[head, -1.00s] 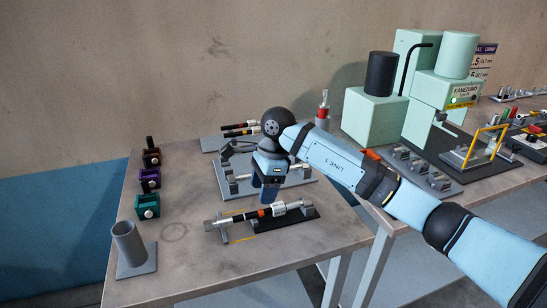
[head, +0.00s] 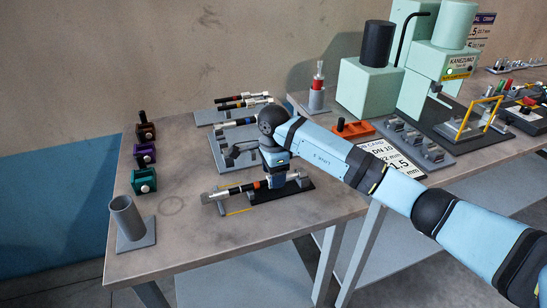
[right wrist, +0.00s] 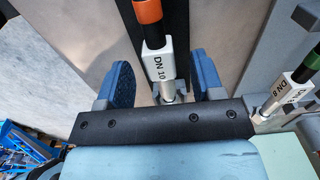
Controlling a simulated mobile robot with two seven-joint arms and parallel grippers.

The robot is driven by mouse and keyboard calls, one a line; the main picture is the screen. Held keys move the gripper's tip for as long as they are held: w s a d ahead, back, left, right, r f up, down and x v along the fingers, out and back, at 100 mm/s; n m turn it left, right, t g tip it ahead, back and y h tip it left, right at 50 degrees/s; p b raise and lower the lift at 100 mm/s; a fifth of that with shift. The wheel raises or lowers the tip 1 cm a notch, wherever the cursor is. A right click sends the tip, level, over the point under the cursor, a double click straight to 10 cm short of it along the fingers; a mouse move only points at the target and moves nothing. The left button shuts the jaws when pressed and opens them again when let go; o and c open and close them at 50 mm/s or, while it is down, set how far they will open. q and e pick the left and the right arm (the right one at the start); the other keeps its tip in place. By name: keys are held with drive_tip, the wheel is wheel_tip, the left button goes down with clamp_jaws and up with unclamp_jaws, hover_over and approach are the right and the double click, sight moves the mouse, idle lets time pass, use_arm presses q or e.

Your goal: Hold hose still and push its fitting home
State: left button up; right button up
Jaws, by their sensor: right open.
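A hose (head: 238,189) lies across a low black holder (head: 303,186) near the table's front. It has an orange band, which also shows in the right wrist view (right wrist: 147,10). A white fitting marked DN 10 (right wrist: 158,66) continues from it, with a silver end below. My right gripper (head: 277,182) is down at the fitting end of the hose and hides part of it in the head view. In the right wrist view its blue fingers (right wrist: 162,84) stand open on either side of the fitting, with gaps on both sides. My left gripper is not in view.
A DN 8 fitting (right wrist: 288,92) is close by on the right in the wrist view. More hoses lie on a rack (head: 242,103) behind. Coloured blocks (head: 144,178) and a grey cup (head: 127,219) stand at left. A green machine (head: 368,86) stands at right.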

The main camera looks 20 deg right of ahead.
drive_tip(key=shift+f, duration=0.95)
clamp_jaws()
idle(0.9)
